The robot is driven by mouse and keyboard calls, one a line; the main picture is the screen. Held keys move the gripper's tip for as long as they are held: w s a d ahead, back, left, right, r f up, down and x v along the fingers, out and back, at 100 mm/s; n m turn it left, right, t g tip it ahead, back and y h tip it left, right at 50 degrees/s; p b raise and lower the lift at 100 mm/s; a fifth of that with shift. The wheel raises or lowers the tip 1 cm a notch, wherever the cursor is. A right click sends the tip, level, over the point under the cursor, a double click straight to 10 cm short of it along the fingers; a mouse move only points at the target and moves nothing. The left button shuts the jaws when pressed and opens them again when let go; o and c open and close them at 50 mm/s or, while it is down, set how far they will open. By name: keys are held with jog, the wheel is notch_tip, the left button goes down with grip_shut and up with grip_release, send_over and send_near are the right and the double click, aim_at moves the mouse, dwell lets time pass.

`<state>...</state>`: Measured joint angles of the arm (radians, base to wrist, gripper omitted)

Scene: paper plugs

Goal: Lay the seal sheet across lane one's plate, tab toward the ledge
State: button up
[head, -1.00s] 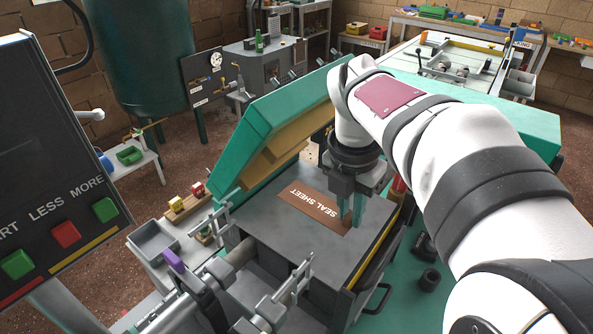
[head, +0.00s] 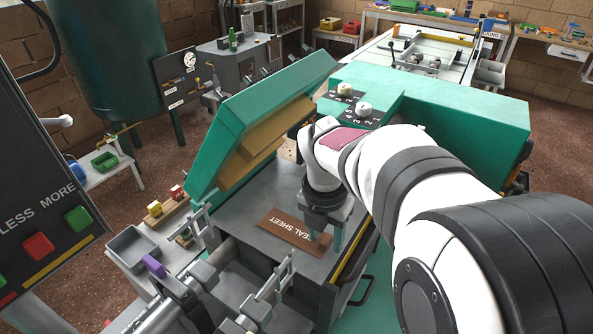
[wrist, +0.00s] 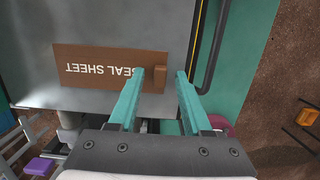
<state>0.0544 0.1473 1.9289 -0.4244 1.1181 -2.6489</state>
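The seal sheet (head: 287,231) is a flat brown rectangle with white lettering. It lies on a grey metal top (head: 244,207) in front of the raised teal lid. In the wrist view the sheet (wrist: 100,82) has its lettering upside down and a small brown tab (wrist: 161,75) at its right end. My gripper (head: 325,240) is at the tab end of the sheet. In the wrist view its teal fingers (wrist: 161,74) are apart, one on each side of the tab, with gaps between. I cannot tell which surface is lane one's plate.
The raised teal lid (head: 232,128) with tan blocks stands behind and left of the sheet. Metal clamps (head: 277,280) stand at the front. A black control panel (head: 45,215) is at the left. Two round white knobs (head: 364,108) sit behind my arm. A black handle (head: 365,290) is at the right.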

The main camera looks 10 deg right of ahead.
notch_tip(320, 180, up, 12)
jog(key=s+a+f, duration=0.1)
jog(key=s+a+f+m+y, duration=0.1)
jog(key=s+a+f+m, duration=0.1)
jog(key=s+m, duration=0.5)
jog(key=s+a+f+m+g+y, duration=0.1)
jog(key=s+f+m, duration=0.4)
jog(key=m, duration=0.9)
jog(key=s+a+f+m+y, duration=0.1)
jog(key=s+a+f+m, duration=0.2)
jog(key=s+m, duration=0.7)
jog(key=shift+a+f+m, duration=0.35)
jog(key=shift+f+m, duration=0.3)
jog(key=shift+m, duration=0.15)
